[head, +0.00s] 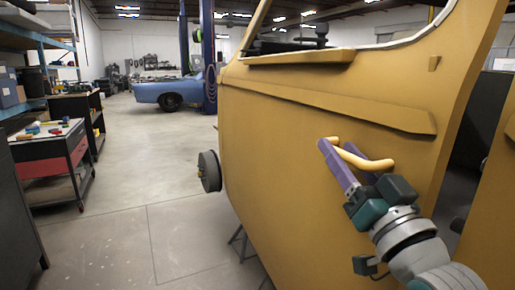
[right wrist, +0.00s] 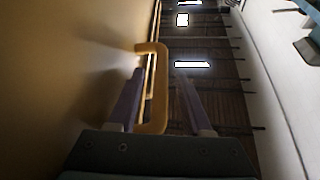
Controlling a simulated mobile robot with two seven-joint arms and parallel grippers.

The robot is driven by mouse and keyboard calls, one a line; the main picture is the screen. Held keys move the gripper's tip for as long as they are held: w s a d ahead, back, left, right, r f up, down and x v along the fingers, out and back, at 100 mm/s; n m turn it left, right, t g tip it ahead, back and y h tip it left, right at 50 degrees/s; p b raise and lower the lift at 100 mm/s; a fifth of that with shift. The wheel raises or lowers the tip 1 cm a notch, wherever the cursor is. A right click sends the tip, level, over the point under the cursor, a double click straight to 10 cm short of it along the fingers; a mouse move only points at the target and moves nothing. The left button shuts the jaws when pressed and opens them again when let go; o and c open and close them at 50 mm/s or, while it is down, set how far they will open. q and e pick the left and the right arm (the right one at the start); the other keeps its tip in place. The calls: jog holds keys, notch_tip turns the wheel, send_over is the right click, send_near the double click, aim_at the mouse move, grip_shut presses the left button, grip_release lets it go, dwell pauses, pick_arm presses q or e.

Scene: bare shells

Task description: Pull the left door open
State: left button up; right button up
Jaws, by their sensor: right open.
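The yellow door (head: 300,120) fills the right half of the head view, with a window opening at its top. Its light yellow bar handle (head: 376,163) sticks out at the right part of the panel. My right gripper (head: 342,146) is at the handle, its purple fingers open. In the right wrist view the handle (right wrist: 154,105) stands between the two open fingers (right wrist: 160,80), closer to the left one. A dark gap (head: 472,150) shows between the door's right edge and another yellow panel (head: 495,190). My left gripper is not in view.
A round grey wheel-like part (head: 209,171) sticks out past the door's left edge. A tool cart (head: 50,165) and shelves stand at the left. A blue car (head: 168,92) is at the back. The concrete floor (head: 150,190) left of the door is clear.

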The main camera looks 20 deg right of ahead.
jog(key=shift+w, duration=0.15)
grip_shut()
dwell(1.4)
